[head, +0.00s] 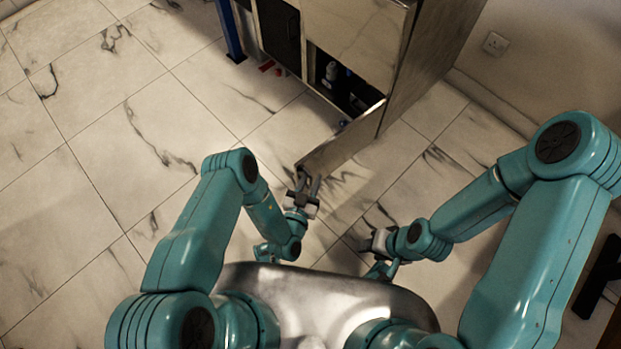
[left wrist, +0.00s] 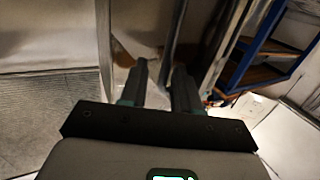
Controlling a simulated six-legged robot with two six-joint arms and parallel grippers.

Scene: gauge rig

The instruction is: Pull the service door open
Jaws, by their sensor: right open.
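The service door (head: 342,139) is a low panel on the grey cabinet. In the head view it stands swung out, its free end towards me, and the dark inside of the cabinet shows behind it. My left gripper (head: 308,184) is at the door's free end. In the left wrist view its two dark fingers (left wrist: 161,80) stand apart, with a narrow upright strip of the door (left wrist: 171,38) running down towards the gap. Whether they press on it I cannot tell. My right gripper (head: 379,250) is open and low, right of the left one, away from the door.
The cabinet (head: 350,35) stands at the top, with a dark opening (head: 340,82) holding small items. A blue frame shows left of it (head: 230,30) and in the left wrist view (left wrist: 262,48). Small red pieces (head: 267,66) lie on the floor. The tiled floor at left is clear.

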